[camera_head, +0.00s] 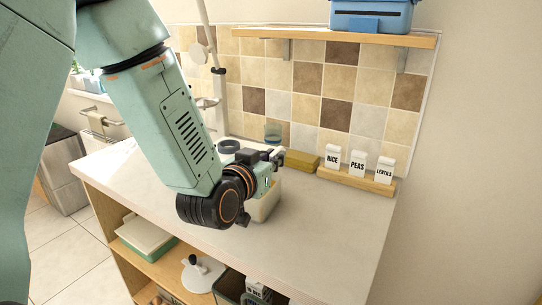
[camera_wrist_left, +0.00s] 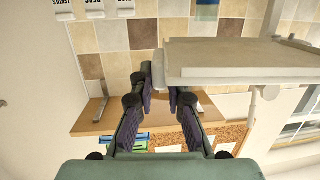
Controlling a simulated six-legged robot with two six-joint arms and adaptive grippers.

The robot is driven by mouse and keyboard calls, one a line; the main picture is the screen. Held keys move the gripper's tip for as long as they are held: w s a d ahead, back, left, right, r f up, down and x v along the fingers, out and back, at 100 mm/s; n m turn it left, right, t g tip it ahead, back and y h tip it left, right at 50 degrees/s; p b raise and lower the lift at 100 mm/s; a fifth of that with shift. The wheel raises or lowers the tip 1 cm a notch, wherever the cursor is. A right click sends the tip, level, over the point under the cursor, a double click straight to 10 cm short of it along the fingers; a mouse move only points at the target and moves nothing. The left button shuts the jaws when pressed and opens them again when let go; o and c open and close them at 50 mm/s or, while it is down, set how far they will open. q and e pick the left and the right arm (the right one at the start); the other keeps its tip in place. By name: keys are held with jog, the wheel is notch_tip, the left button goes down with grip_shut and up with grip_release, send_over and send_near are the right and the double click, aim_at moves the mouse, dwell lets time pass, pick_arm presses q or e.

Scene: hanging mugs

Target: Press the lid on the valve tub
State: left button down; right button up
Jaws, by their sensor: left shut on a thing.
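A cream tub (camera_head: 266,204) stands on the counter in the head view, partly hidden behind my left wrist. My left gripper (camera_head: 277,158) is over the tub's far side; its fingertips are small and hard to make out there. In the upside-down left wrist view, my left gripper (camera_wrist_left: 160,80) is closed at the near end of a pale, flat slab that looks like the lid (camera_wrist_left: 240,76). A pale body shows directly against the slab; I cannot tell whether the lid is fully seated. My right gripper is out of view.
A yellow sponge (camera_head: 302,160) lies behind the tub. A dark ring (camera_head: 229,146) and a bluish glass (camera_head: 273,137) stand farther back. The front right counter is clear.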

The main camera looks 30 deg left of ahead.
pick_arm(q)
jog(key=f+b, duration=0.2)
jog(key=f, duration=0.1)
jog(key=f+b, duration=0.2)
jog(key=shift+s+d+f, duration=0.15)
jog(key=shift+d+f, duration=0.05)
jog(key=shift+d, duration=0.05)
jog(key=shift+a, duration=0.2)
jog(key=shift+d, duration=0.2)
jog(key=shift+a+f, duration=0.1)
jog(key=shift+a, duration=0.05)
dwell(0.5)
jog(key=shift+f, duration=0.35)
dwell(1.2)
